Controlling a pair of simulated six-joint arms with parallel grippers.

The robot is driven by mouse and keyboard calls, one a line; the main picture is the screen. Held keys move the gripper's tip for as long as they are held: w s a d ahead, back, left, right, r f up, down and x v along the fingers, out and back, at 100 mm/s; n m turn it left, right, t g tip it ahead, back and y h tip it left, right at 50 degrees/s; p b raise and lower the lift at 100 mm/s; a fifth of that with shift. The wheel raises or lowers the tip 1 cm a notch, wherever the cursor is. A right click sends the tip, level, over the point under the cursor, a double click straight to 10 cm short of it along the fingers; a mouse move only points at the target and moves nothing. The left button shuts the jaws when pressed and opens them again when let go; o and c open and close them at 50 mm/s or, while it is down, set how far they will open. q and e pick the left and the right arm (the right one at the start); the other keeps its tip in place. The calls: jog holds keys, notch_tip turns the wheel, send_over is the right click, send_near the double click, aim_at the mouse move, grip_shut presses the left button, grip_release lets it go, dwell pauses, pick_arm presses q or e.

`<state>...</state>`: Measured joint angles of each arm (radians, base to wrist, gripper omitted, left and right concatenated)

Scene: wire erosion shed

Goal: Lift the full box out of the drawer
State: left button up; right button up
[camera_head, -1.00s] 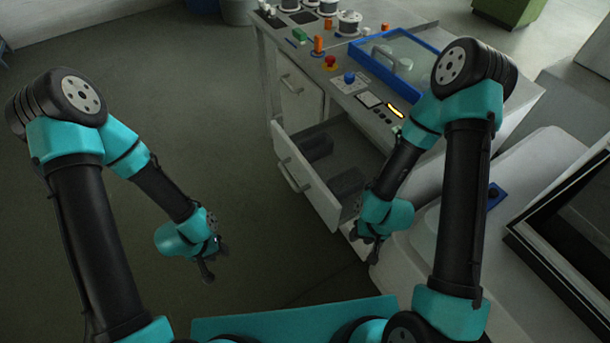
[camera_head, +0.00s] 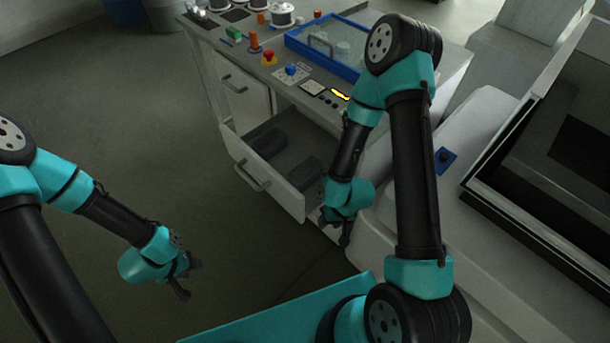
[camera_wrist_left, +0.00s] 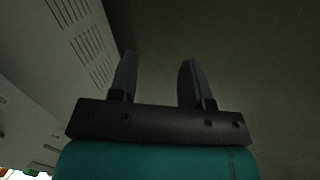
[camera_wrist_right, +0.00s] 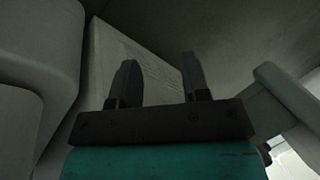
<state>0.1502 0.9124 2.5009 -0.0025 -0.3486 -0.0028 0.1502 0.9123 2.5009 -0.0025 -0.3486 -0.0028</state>
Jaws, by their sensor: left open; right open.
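The drawer (camera_head: 240,165) stands pulled out of the grey cabinet, with a handle on its front. Two dark grey blocky shapes lie in it, one towards the back left (camera_head: 268,142) and one nearer the right arm (camera_head: 304,173). I cannot tell which is the full box or what they hold. My right gripper (camera_head: 336,231) hangs at the drawer's right end, in front of the cabinet, apart from both shapes. My left gripper (camera_head: 187,282) hangs over bare floor, left of and nearer than the drawer. Both are open and empty, their fingers apart in the wrist views.
The cabinet top carries a blue-framed tray (camera_head: 322,60), a red button (camera_head: 268,58) and other controls. A pale machine (camera_head: 450,210) crowds the right side. The floor at left is clear.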

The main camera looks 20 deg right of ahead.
pick_arm(q)
jog(key=o, duration=0.9)
jog(key=shift+o, duration=0.2)
